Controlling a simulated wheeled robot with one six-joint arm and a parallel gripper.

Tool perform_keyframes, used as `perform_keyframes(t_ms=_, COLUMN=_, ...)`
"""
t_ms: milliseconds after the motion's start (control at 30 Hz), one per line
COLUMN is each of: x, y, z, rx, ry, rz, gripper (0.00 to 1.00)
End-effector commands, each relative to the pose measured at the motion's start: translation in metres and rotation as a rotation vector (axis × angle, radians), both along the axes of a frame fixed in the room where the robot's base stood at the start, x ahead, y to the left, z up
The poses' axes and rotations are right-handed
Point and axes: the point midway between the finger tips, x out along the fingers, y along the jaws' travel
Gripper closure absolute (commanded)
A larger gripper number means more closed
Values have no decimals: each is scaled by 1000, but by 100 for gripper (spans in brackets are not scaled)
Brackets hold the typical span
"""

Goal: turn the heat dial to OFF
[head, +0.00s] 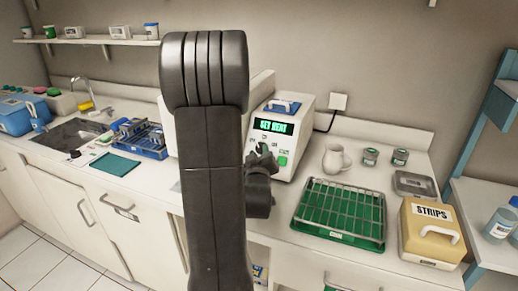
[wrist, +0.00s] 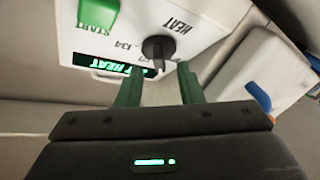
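The heat dial (wrist: 158,50) is a black knob on the white panel of a box-shaped device (head: 292,108). The wrist view shows the panel upside down, with HEAT printed beside the dial. Other marks around it are partly hidden, and I cannot read its setting. The device's green display (head: 273,126) reads SET HEAT. My gripper (wrist: 158,70) is open, with a green finger on either side of the gap. The dial lies in line with this gap, just beyond the fingertips, and nothing is held. In the head view my arm hides part of the device and the panel around the dial.
A green START button (wrist: 98,14) is on the same panel. Right of the device are a white jug (head: 336,159), a green tray with a wire rack (head: 340,212) and a yellow STRIPS box (head: 431,230). A blue rack (head: 140,138) stands left of my arm.

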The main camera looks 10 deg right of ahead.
Motion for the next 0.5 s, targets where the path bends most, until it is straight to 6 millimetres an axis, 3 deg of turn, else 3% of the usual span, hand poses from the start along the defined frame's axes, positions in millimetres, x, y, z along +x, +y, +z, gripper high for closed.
perform_keyframes(t_ms=200, x=14, y=-4, z=0, rx=0, ry=1, rz=-1, gripper=66)
perform_keyframes(t_ms=467, x=15, y=-4, z=0, rx=0, ry=1, rz=-1, gripper=66)
perform_keyframes(t_ms=500, x=15, y=-4, z=0, rx=0, ry=1, rz=-1, gripper=72)
